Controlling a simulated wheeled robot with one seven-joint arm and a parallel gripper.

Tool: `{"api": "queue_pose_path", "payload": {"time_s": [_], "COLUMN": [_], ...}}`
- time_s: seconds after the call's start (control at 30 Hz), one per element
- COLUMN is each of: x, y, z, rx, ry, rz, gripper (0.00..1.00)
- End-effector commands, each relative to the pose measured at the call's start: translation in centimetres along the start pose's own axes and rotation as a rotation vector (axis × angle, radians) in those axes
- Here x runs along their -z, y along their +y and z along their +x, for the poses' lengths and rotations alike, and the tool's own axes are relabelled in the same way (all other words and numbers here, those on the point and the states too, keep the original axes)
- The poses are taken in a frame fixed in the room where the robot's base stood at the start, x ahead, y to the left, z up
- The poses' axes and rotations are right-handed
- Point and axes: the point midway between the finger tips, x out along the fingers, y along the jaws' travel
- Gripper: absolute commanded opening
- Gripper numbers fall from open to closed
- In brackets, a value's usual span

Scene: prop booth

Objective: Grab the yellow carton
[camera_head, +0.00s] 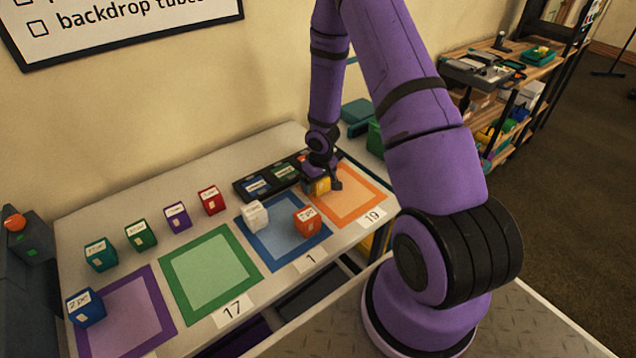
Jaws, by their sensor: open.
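The yellow carton (321,186) is a small box on the far right part of the table, at the left edge of the orange square. My gripper (322,178) is right at it, pointing down from above. Its dark fingers show on the carton's sides and hide part of it. The jaws are open. Whether the fingers touch the carton cannot be told.
A black tray (241,192) with boxes lies just behind. The orange square (366,213) is beside the carton. A red-orange carton (306,222) and a white carton (255,216) stand nearby on the blue square (276,262). Several coloured boxes line the left; the green square (164,284) is bare.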

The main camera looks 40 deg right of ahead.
Motion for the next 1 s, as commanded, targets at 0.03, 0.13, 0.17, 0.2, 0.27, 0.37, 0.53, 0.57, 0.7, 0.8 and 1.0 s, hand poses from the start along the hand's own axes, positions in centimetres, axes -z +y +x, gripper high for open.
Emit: {"api": "queue_pose_path", "payload": {"time_s": [0.03, 0.13, 0.17, 0.2, 0.27, 0.37, 0.53, 0.57, 0.7, 0.8, 1.0], "x": [0.02, 0.04, 0.03, 0.03, 0.02, 0.02, 0.02, 0.02, 0.02, 0.04, 0.25], "y": [-0.02, -0.01, -0.01, 0.0, 0.0, 0.0, 0.0, 0.0, 0.0, -0.04, -0.56], "z": [0.15, 0.18, 0.17, 0.17, 0.16, 0.16, 0.14, 0.14, 0.14, 0.06, -0.63], "rx": [0.0, 0.0, 0.0, 0.0, 0.0, 0.0, 0.0, 0.0, 0.0, 0.0, 0.0], "ry": [0.0, 0.001, 0.001, 0.001, 0.001, 0.001, 0.001, 0.001, 0.001, 0.001, 0.001], "rz": [-0.001, 0.0, 0.0, 0.0, 0.0, 0.0, 0.001, 0.001, 0.001, 0.0, 0.0], "gripper": [0.87, 0.87, 0.87, 0.87, 0.83, 0.6, 0.31, 0.31, 0.31, 0.31, 0.31]}}
